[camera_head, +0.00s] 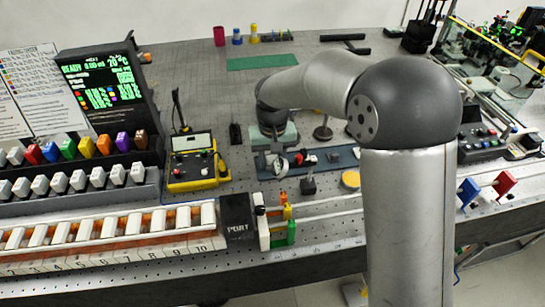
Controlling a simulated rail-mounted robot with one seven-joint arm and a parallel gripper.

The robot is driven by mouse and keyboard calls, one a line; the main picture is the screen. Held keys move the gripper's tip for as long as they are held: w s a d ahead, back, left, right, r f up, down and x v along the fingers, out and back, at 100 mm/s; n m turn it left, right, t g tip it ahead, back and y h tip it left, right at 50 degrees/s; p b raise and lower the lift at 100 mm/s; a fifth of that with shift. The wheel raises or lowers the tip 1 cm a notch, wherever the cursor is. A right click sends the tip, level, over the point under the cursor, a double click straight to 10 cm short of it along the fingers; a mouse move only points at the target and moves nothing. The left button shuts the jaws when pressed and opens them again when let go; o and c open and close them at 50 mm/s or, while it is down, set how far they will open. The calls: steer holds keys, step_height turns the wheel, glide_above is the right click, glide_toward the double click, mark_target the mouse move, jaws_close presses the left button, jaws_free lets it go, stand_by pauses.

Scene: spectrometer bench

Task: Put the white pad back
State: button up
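Several white pads (108,227) stand in a row in a long numbered rack (110,252) at the front left, with orange showing between them. I cannot tell which one the task means. A separate white upright piece (264,232) stands just right of the dark box marked PORT (238,216). My gripper (274,150) points down over the middle of the bench, behind and above the PORT box and apart from the rack. Its fingers are small and merge with the instruments below, so I cannot see whether they hold anything.
A yellow meter (194,165) stands left of my gripper. Rows of coloured and white blocks (88,147) and a display (103,88) are at the left. A dial gauge (280,166) and small posts crowd the area below my gripper. Open bench (195,75) lies behind.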

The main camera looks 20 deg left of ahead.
mark_target(273, 157)
steer(key=shift+f, duration=0.1)
steer(key=o, duration=0.6)
step_height(273, 157, up, 12)
stand_by(0.4)
steer(key=shift+d, duration=0.1)
